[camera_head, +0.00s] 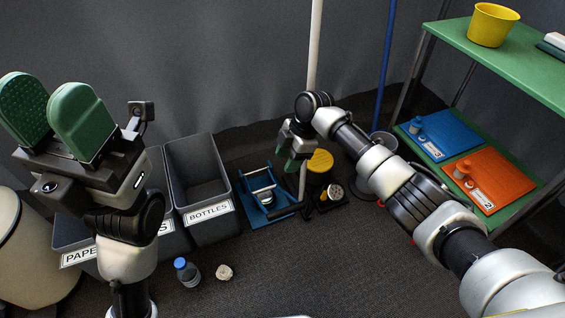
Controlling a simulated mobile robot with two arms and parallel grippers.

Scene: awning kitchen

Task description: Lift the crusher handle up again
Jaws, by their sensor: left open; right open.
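The crusher (256,205) is a blue base with a pale frame on the floor, right of the bins. A pale round thing (266,198) sits inside the frame. A dark bar (288,211), which looks like the crusher handle, lies low at its right side. My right gripper (287,163) points down above and just right of the crusher. Its green fingers are small and partly hidden by its own body; I cannot tell whether they touch the handle. My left gripper (48,108) is raised at the far left, open and empty, green fingers upward.
Grey bins stand left of the crusher, one labelled BOTTLES (209,210). A blue-capped jar (187,272) and a pale crumpled piece (224,272) lie in front. A yellow-topped object (320,161) stands close right of the crusher. A green shelf (520,62) is at right.

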